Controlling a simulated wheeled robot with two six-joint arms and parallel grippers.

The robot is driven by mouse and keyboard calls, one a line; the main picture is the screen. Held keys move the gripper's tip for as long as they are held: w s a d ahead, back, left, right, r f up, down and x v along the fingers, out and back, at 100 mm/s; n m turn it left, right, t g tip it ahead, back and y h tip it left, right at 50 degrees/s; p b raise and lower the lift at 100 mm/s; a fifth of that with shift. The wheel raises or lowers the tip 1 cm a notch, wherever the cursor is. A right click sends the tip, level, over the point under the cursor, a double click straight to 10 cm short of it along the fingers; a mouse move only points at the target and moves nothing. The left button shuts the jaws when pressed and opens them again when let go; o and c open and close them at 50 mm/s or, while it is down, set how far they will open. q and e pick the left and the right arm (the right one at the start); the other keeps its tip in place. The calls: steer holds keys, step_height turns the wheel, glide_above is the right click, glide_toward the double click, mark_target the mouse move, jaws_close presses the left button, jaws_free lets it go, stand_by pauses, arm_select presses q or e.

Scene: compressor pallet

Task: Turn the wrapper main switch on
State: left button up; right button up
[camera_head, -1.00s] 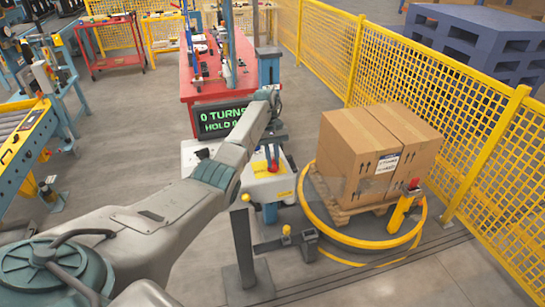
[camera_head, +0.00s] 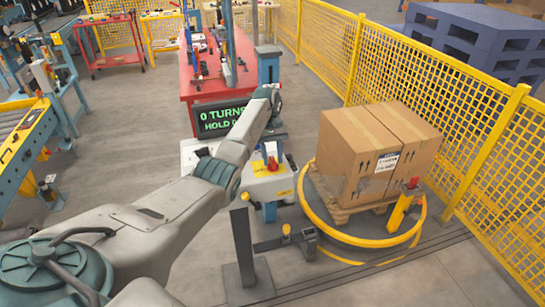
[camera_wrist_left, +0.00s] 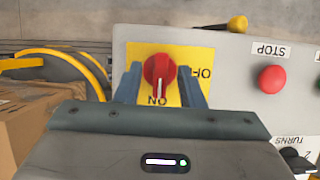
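The wrapper main switch is a red rotary knob (camera_wrist_left: 160,70) on a yellow plate (camera_wrist_left: 168,50) marked ON and OFF, upside down in the left wrist view. Its white mark points down in the picture, to ON. My left gripper (camera_wrist_left: 160,82) has its two blue-grey fingers on either side of the knob, with a narrow gap showing beside it, so it looks open around the knob. In the head view the red knob (camera_head: 272,165) shows on the light control box below my left gripper (camera_head: 270,152). My right gripper is out of view.
A red STOP button (camera_wrist_left: 272,79) and a TURNS knob (camera_wrist_left: 297,160) sit beside the switch. Cartons (camera_head: 370,150) stand on a pallet on the yellow-ringed turntable (camera_head: 345,238), right of the box. A display (camera_head: 222,116) reads 0 TURNS. Yellow fence (camera_head: 465,120) runs along the right.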

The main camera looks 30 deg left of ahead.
arm_select(q)
steer(key=p+v, duration=0.1)
steer(key=v, duration=0.9)
steer(key=shift+r+p, duration=0.3)
steer(key=shift+p, duration=0.1)
